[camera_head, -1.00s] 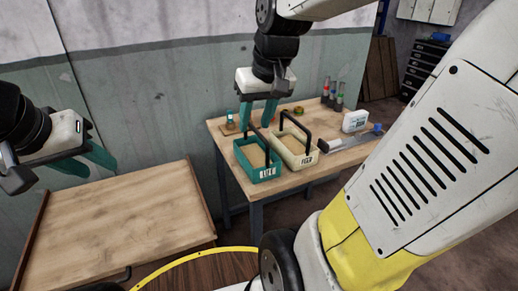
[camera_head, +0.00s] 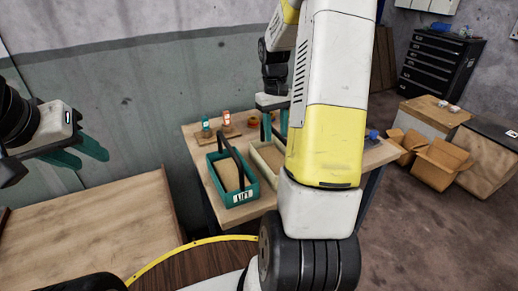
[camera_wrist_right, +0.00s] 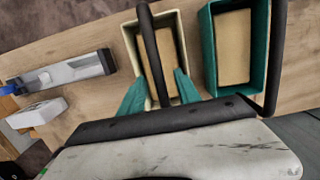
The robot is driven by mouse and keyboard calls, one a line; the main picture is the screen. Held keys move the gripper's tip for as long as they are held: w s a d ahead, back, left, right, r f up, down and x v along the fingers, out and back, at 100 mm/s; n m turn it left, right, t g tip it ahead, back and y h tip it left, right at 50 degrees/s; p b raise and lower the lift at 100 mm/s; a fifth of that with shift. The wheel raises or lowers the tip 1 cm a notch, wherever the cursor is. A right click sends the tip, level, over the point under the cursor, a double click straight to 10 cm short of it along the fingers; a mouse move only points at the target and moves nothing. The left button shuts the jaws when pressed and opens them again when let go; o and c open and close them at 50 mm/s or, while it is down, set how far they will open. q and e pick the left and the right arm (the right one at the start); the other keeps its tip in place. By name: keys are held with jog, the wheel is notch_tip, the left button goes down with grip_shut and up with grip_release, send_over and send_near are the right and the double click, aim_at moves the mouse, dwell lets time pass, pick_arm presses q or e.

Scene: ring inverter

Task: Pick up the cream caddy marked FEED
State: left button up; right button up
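The cream caddy (camera_head: 256,163) stands on the far table, partly hidden behind my right arm in the head view. It also shows in the right wrist view (camera_wrist_right: 131,45), with a dark handle arching over it. Its label is hidden now. My right gripper (camera_head: 275,125) is open. In the right wrist view its teal fingers (camera_wrist_right: 160,92) straddle the line of the handle, and no grasp shows. A teal caddy (camera_head: 230,198) with a dark handle stands beside the cream one. My left gripper (camera_head: 80,154) is open and empty over the near wooden table.
Two small bottles (camera_head: 206,127) on wooden bases and an orange ring (camera_head: 253,122) sit behind the caddies. A grey tool (camera_wrist_right: 65,72) and a white container (camera_wrist_right: 35,113) lie to the cream caddy's left in the wrist view. Cardboard boxes (camera_head: 440,160) stand at right.

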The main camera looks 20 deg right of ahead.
aim_at(275, 159)
jog(key=shift+s+f, duration=0.15)
jog(key=shift+f, duration=0.8)
jog(key=shift+s+f, duration=0.15)
jog(key=shift+f, duration=0.75)
grip_shut()
jog(key=shift+r, duration=0.1)
